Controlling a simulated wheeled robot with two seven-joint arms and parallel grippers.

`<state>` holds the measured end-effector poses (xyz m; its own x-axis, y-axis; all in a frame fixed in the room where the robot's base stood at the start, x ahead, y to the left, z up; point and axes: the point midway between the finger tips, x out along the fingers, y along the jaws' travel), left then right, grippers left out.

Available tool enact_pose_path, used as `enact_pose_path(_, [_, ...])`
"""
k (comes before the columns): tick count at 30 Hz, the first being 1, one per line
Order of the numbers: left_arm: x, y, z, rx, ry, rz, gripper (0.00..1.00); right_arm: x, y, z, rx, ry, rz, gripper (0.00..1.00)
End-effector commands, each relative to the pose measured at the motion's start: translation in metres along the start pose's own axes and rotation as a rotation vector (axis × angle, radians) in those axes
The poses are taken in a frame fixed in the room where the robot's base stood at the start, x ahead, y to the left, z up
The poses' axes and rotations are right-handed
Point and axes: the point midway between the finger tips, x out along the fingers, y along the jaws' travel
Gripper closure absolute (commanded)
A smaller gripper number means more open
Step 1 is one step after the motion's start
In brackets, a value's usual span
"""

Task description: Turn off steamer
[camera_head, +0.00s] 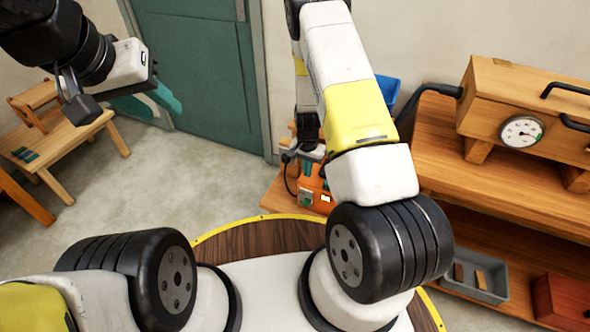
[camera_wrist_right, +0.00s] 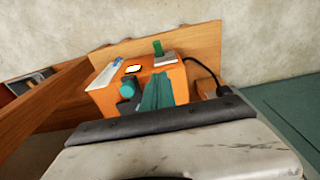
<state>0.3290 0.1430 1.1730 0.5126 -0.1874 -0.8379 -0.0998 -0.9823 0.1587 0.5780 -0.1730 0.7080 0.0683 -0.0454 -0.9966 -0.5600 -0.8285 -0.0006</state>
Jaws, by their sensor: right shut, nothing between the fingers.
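The steamer, an orange box (camera_head: 314,190), sits low behind my right arm in the head view, partly hidden by it. My right gripper (camera_wrist_right: 158,92) shows there as teal fingers, shut and empty, in front of the steamer's face. A round teal part lies just left of them; I cannot tell whether they touch. My left gripper (camera_head: 150,102) is raised at the upper left, open and empty, away from the steamer.
A wooden box with a gauge (camera_head: 521,132) and black handles stands on a wooden bench (camera_head: 440,150) at right. A grey bin (camera_head: 475,277) and a red box (camera_head: 562,300) are below. A small wooden table (camera_head: 50,140) stands left. The floor (camera_head: 195,175) between is clear.

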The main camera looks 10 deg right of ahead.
Motion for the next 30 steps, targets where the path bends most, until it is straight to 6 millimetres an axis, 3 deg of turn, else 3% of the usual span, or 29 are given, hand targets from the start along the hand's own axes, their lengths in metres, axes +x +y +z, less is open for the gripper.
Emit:
enact_pose_path(14, [0.0,0.0,0.0,0.0,0.0,0.0,0.64,0.01,0.001,0.0,0.0,-0.001,0.003,1.0])
enact_pose_path(30, [0.0,0.0,0.0,0.0,0.0,0.0,0.64,0.112,0.001,0.007,-0.002,-0.002,0.002,1.0])
